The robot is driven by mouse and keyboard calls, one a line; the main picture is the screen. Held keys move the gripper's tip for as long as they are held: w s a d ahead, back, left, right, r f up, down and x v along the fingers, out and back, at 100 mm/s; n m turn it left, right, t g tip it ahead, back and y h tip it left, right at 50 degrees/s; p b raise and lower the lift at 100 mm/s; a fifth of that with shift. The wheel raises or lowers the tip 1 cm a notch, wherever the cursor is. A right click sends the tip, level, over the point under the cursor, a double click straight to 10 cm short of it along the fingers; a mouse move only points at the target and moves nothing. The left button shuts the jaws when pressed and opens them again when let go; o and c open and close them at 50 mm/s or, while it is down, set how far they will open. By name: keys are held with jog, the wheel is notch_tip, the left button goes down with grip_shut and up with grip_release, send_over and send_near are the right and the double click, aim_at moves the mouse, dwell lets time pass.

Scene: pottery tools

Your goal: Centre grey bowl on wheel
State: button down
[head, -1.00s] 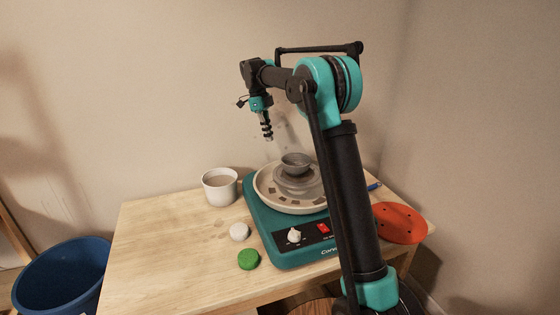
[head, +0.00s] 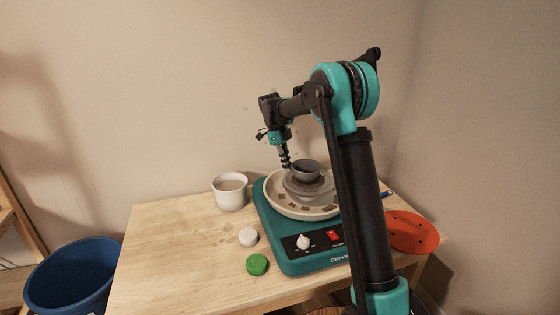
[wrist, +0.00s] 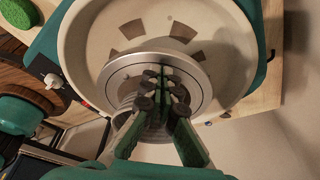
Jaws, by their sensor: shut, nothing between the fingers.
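The grey bowl (head: 307,169) stands upright on the round grey wheel head (head: 293,187) of the teal pottery wheel (head: 275,235). How far it sits from the centre is hard to tell. My gripper (head: 287,166) points down just left of the bowl's rim in the head view, shut and empty; whether it touches the bowl cannot be told. In the wrist view the gripper's green-and-black fingers (wrist: 167,82) lie together in front of the wheel head (wrist: 200,82) and hide much of what is behind them, including most of the bowl.
A cream splash pan (head: 275,203) surrounds the wheel head. A white cup (head: 230,195) stands left of the wheel. A white round piece (head: 248,237) and a green sponge (head: 257,264) lie at front left. An orange disc (head: 410,232) lies right. A blue bucket (head: 70,280) stands beside the table.

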aim_at(294, 167)
jog(key=shift+s+d, duration=0.25)
jog(key=shift+d, duration=0.25)
jog(key=shift+s+d, duration=0.3)
jog(key=shift+d, duration=0.25)
jog(key=shift+s+d, duration=0.25)
jog(key=shift+d, duration=0.25)
jog(key=shift+a, duration=0.1)
jog(key=shift+w, duration=0.1)
